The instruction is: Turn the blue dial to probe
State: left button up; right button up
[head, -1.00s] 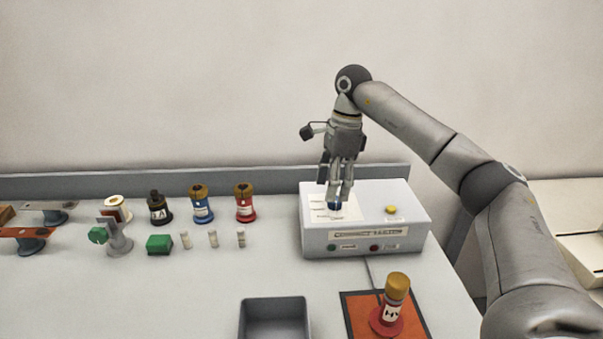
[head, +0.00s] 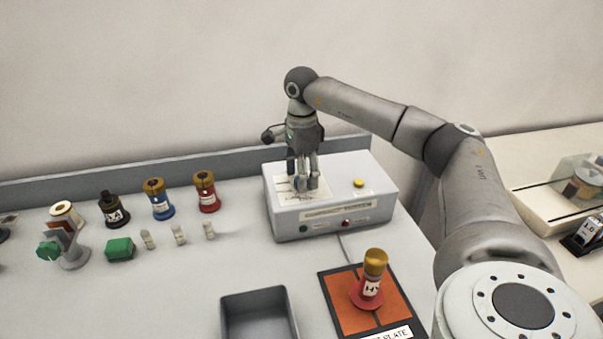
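The grey control box (head: 335,212) stands at the back right of the bench. It has a white label plate (head: 283,188) on top and a yellow button (head: 359,183) to its right. My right gripper (head: 304,190) points straight down with its fingertips low over the label plate, at the place of the blue dial. The fingers hide the dial almost fully, so its setting cannot be read. I cannot tell whether the fingers are closed on the dial or only around it. My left gripper is not in view.
A red bushing with a gold top (head: 370,282) stands on an orange plate (head: 334,292) in front of the box. A grey tray (head: 258,297) is left of it. Bushings, a green block (head: 119,249) and small pale cylinders stand at the left. A wall is behind.

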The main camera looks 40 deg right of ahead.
jog(key=shift+f, duration=0.3)
jog(key=shift+c, duration=0.7)
jog(key=c, duration=0.9)
